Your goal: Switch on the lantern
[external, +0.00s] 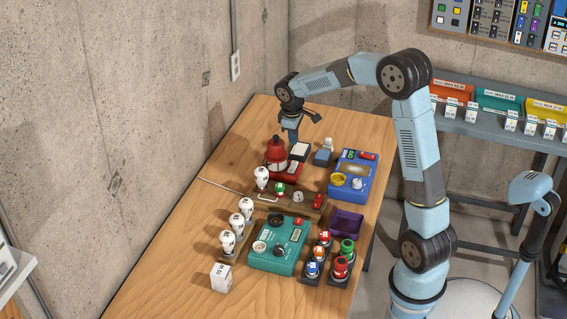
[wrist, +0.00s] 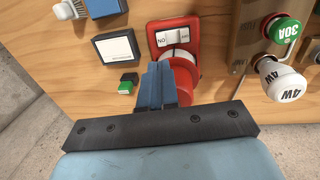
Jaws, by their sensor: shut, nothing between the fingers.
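The red lantern (external: 277,151) stands upright on the wooden table, with a flat red base. In the wrist view, the lantern (wrist: 187,70) is partly hidden behind my fingers. A white rocker switch (wrist: 173,37) with lettering lies on its red base; I cannot tell which side is pressed. The switch also shows small in the external view (external: 293,166). My gripper (external: 293,140) points down beside the lantern's upper part, on its right. In the wrist view, its blue fingers (wrist: 163,66) are shut and empty, with tips close to the switch; contact cannot be told.
A black-framed white panel (wrist: 117,47) and a small green button (wrist: 128,83) sit beside the lantern. A wooden board with a 4W bulb (wrist: 280,80) and a green 30A fuse (wrist: 286,30) is on the other side. A blue device (external: 353,175) and a teal device (external: 279,246) stand nearby.

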